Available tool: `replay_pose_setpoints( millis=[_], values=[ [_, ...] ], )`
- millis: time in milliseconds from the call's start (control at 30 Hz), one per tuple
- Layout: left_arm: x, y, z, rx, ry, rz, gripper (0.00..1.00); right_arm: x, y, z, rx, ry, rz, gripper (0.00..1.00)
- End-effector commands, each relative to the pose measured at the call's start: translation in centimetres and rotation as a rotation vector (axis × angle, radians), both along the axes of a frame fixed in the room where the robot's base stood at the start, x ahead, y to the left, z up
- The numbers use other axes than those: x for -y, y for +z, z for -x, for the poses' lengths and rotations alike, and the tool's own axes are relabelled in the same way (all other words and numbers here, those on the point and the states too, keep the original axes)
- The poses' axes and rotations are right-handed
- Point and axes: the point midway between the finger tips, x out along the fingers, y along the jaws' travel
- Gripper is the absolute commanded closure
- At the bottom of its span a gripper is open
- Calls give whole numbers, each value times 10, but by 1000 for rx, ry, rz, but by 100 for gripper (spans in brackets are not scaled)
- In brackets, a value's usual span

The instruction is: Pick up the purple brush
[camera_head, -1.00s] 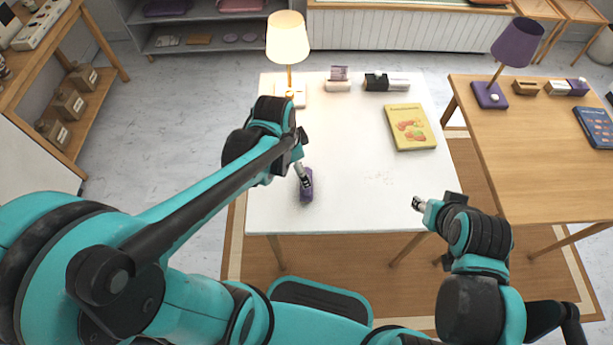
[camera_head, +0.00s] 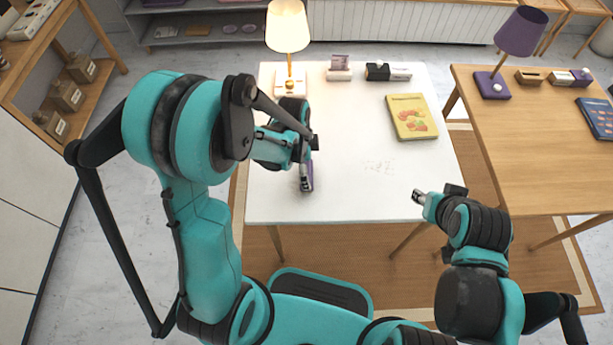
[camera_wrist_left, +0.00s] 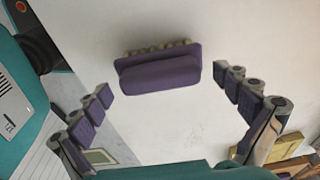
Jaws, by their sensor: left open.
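The purple brush (camera_wrist_left: 158,75) lies on the white table (camera_head: 350,195), with a row of pale tufts along one long side in the left wrist view. In the head view the brush (camera_head: 309,178) shows only in part, behind my left gripper (camera_head: 306,186). My left gripper is open above the table. In the left wrist view its two fingers (camera_wrist_left: 172,100) stand wide apart, one on each side of the brush and apart from it.
A lit lamp (camera_head: 288,30) stands at the table's back left. A yellow book (camera_head: 411,117) lies at the right, and small boxes (camera_head: 388,72) line the back edge. A wooden table (camera_head: 540,150) with a purple lamp (camera_head: 520,38) stands to the right.

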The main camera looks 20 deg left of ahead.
Motion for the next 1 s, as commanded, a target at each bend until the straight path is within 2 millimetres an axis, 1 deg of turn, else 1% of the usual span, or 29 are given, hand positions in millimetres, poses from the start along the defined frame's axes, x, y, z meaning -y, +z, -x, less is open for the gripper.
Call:
replay_pose_setpoints(
  millis=[33,233,267,300,367,400,433,767,867,1000],
  values=[
    [0,-5,0,0,0,0,0,0,-3,0,0,0,0,60],
    [1,-4,0,0,0,0,0,0,-1,0,0,0,0,60],
    [1,-4,0,0,0,0,8,0,-1,0,0,0,0,60],
    [1,-4,0,0,0,0,19,0,-1,0,0,0,0,60],
    [1,-4,0,0,0,0,34,0,-1,0,0,0,0,60],
    [1,-4,0,0,0,0,45,0,-1,0,0,0,0,60],
    [1,-4,0,0,0,0,50,0,-1,0,0,0,0,60],
    [0,-3,0,0,0,0,51,0,-1,0,0,0,0,60],
    [0,2,0,0,0,0,51,0,2,0,0,0,0,60],
    [0,18,0,0,0,0,51,0,11,0,0,0,0,60]
  ],
)
